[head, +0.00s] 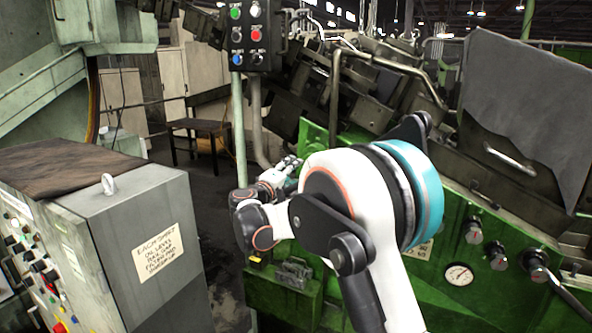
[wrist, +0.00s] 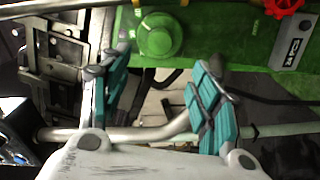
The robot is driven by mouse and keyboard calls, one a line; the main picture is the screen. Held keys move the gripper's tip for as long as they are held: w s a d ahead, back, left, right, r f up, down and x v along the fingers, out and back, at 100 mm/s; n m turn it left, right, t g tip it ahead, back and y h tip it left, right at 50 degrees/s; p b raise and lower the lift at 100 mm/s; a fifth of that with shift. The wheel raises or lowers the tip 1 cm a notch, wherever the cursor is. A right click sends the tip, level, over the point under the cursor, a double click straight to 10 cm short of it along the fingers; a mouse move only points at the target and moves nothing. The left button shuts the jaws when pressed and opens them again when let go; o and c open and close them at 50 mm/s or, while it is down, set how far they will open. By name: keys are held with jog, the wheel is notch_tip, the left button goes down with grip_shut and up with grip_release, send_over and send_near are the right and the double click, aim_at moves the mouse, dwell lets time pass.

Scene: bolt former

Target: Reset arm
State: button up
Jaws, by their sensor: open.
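My white and teal arm reaches forward from the bottom of the head view, its large teal-banded joint in front of the green machine. My gripper (head: 291,163) is small and far off there, beyond the arm's dark joints, near the machine's left side. In the wrist view my gripper (wrist: 161,62) has its two teal-padded fingers spread well apart, with nothing between them. Behind the fingers are a pipe, hoses and the machine's green body (wrist: 215,20). I cannot tell how far the fingertips are from these parts.
A grey control cabinet (head: 160,250) with a paper note stands at the left. A button box (head: 250,35) hangs on a post (head: 239,130) left of my gripper. The green machine (head: 455,240) with knobs and a gauge fills the right.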

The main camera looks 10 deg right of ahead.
jog(key=shift+s+a, duration=0.15)
jog(key=shift+s, duration=0.05)
jog(key=s+d+f+m+g+y+b, duration=0.15)
jog(key=s+d, duration=0.25)
jog(key=s, duration=0.4)
jog(key=s+d+m+g+y+b, duration=0.1)
jog(key=s+d+g, duration=0.1)
jog(key=s+d, duration=0.35)
jog(key=s+d+f+m+g+y+b, duration=0.1)
jog(key=s+d+m+g, duration=0.1)
jog(key=s, duration=0.8)
jog(key=s+a+f+m+g+y+b, duration=0.1)
jog(key=s+f, duration=0.6)
jog(key=s, duration=0.7)
jog(key=s+a+f+m+g+y+b, duration=0.1)
jog(key=s+f+y, duration=0.5)
jog(key=s, duration=0.7)
jog(key=shift+s+a+f+m+b, duration=0.35)
jog(key=shift+a+f+m+b, duration=0.25)
jog(key=shift+a+b, duration=0.5)
